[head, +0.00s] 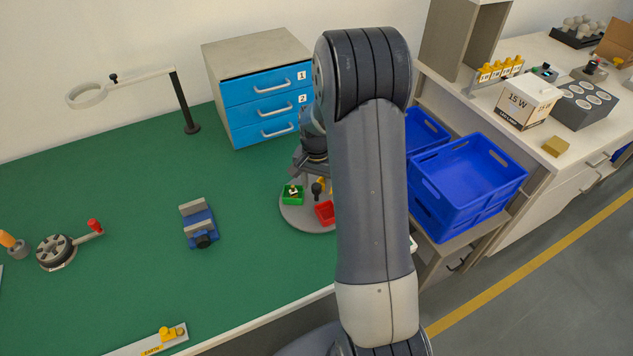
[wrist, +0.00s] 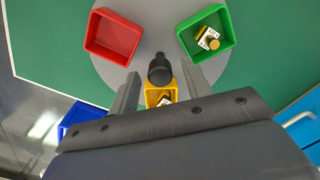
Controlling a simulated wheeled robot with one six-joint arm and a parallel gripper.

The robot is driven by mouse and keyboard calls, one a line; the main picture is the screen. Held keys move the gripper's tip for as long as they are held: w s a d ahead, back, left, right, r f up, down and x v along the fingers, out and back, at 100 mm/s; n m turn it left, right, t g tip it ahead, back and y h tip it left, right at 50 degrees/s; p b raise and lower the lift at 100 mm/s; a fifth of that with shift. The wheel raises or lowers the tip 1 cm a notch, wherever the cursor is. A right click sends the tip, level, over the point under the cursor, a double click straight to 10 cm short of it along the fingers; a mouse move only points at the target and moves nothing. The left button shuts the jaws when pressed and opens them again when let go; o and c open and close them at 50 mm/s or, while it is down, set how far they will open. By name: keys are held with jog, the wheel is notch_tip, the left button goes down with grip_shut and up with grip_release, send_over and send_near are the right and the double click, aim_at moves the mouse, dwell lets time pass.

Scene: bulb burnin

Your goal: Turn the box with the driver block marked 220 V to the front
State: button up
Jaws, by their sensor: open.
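A round grey turntable (head: 298,218) stands on the green bench and shows from above in the wrist view (wrist: 160,20). A black knob (wrist: 159,70) rises at its middle. A green box (wrist: 188,47) holds a block with a white label (wrist: 207,38), too small to read surely. A red box (wrist: 112,37) looks empty. A yellow box (wrist: 151,96) holds another block, mostly hidden by my gripper. My gripper (wrist: 160,72) is open, its fingers on either side of the knob; contact cannot be told. In the head view my arm hides part of the turntable.
A blue drawer cabinet (head: 262,100) stands behind the turntable, and a blue vise (head: 199,224) is to its left. Blue crates (head: 468,180) are at the right beyond the bench. Bare green bench lies between vise and turntable.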

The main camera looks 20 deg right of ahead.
jog(key=shift+c, duration=0.4)
grip_shut()
